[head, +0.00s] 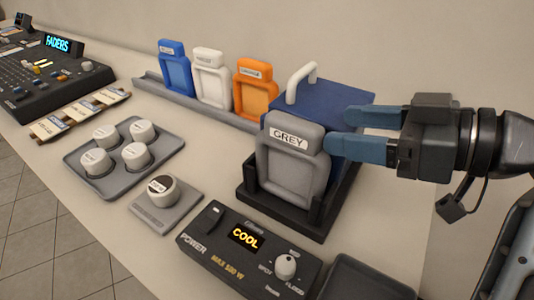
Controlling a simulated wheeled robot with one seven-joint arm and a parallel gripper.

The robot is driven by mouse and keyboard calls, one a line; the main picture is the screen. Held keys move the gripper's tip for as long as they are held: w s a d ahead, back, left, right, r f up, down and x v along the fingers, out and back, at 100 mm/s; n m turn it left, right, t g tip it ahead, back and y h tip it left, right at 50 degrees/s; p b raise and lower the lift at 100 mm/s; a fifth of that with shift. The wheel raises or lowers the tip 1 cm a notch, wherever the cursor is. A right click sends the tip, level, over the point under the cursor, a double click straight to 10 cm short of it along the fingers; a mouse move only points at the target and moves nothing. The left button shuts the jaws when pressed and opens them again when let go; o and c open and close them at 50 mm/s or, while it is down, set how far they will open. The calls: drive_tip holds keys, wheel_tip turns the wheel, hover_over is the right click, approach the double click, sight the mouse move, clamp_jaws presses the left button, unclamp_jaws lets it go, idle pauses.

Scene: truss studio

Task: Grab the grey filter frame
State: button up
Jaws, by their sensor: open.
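The grey filter frame (292,172) has a label reading "GREY" and stands upright in a dark holder (262,210) at the front of a blue box (337,105) with a white handle. My gripper (338,130) comes in from the right with its two blue fingers apart. The nearer finger overlaps the frame's upper right edge in the picture. I cannot tell whether it touches. The farther finger is in front of the blue box. Nothing shows between the fingers.
Blue (175,67), white (210,78) and orange (255,88) frames stand in a grey rail (193,103) behind. A control box (246,250) reading "COOL" is in front. A tray (123,157) of round knobs, a single knob (160,192) and a fader console (45,77) are to the left.

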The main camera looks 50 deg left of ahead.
sight(310, 125)
drive_tip(key=shift+s+r+p+x, duration=0.15)
drive_tip(key=shift+p+x, duration=0.2)
drive_tip(key=shift+x, duration=1.85)
drive_tip(key=shift+s+r+p+x, duration=0.15)
drive_tip(key=shift+p+x, duration=0.2)
drive_tip(key=shift+x, duration=1.85)
drive_tip(key=shift+f, duration=0.1)
clamp_jaws()
